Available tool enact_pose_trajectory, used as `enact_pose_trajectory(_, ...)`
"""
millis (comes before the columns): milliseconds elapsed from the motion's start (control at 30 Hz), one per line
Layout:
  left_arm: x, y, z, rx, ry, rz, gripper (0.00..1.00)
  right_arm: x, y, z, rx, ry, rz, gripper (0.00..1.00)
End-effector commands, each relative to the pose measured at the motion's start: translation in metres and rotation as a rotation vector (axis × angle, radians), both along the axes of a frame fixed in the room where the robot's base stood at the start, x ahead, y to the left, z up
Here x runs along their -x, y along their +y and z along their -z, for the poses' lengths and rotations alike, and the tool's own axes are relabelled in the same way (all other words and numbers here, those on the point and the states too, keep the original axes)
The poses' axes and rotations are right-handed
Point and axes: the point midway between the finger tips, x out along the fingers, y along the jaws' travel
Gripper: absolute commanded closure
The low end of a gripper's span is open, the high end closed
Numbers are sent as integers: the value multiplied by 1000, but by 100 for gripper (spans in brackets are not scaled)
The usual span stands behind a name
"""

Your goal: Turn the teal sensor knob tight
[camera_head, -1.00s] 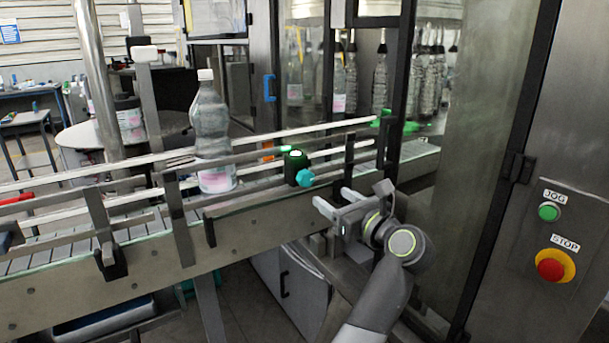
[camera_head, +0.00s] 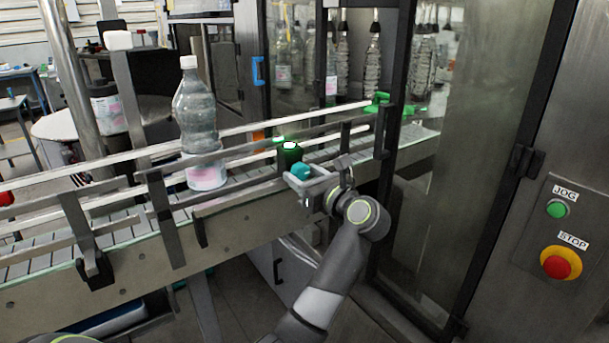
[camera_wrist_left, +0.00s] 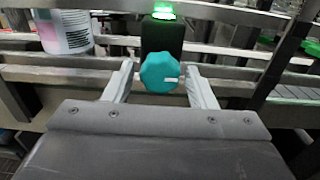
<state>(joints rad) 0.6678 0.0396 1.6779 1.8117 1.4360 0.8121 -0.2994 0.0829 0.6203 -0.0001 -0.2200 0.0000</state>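The teal sensor knob (camera_head: 300,171) sits on the front of a black sensor block (camera_head: 289,155) with a lit green top, at the conveyor's near rail. My left gripper (camera_head: 300,181) is at the knob. In the left wrist view its two fingers (camera_wrist_left: 160,84) stand open on either side of the knob, with a visible gap on each side. My right gripper is not in view; only a bit of grey arm shows at the bottom left.
A clear bottle with a pink-white label (camera_head: 206,178) stands on the conveyor (camera_head: 120,232) left of the sensor. A glass-doored machine (camera_head: 455,150) stands to the right. A panel carries a green JOG button (camera_head: 557,208) and a red STOP button (camera_head: 556,265).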

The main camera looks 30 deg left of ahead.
Motion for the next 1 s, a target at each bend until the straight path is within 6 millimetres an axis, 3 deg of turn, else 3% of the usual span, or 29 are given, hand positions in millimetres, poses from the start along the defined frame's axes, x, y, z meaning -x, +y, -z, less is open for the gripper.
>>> enact_pose_trajectory(33,0,0,0,0,0,0,56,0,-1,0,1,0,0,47)
enact_pose_trajectory(300,0,0,0,0,0,0,87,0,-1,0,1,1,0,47)
enact_pose_trajectory(667,0,0,-2,-27,69,-1,87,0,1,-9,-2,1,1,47)
enact_pose_trajectory(1000,1,0,-4,-129,314,0,87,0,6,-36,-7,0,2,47)
